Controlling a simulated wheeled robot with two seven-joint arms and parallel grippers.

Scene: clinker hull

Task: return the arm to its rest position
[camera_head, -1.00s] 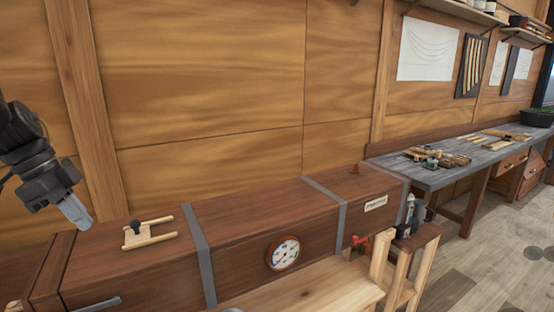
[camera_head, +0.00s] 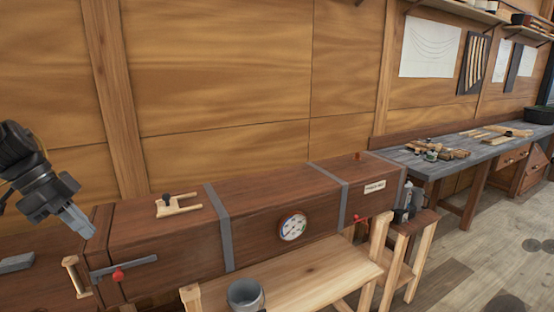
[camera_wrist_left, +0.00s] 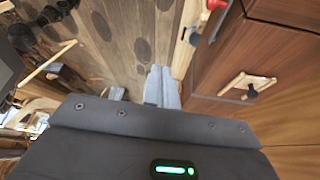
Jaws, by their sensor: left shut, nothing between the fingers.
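My left gripper (camera_head: 82,226) hangs at the left side of the head view, its fingers shut and empty. It is in the air by the left end of the long wooden steam box (camera_head: 160,240), apart from it as far as I can tell. The shut fingers also show in the left wrist view (camera_wrist_left: 162,88), above the plank floor. My right gripper is not in view.
A wooden bracket with a dark knob (camera_head: 178,205) lies on the box top. A latch with a red knob (camera_head: 122,271) is on its front. A grey workbench (camera_head: 460,160) is at the right.

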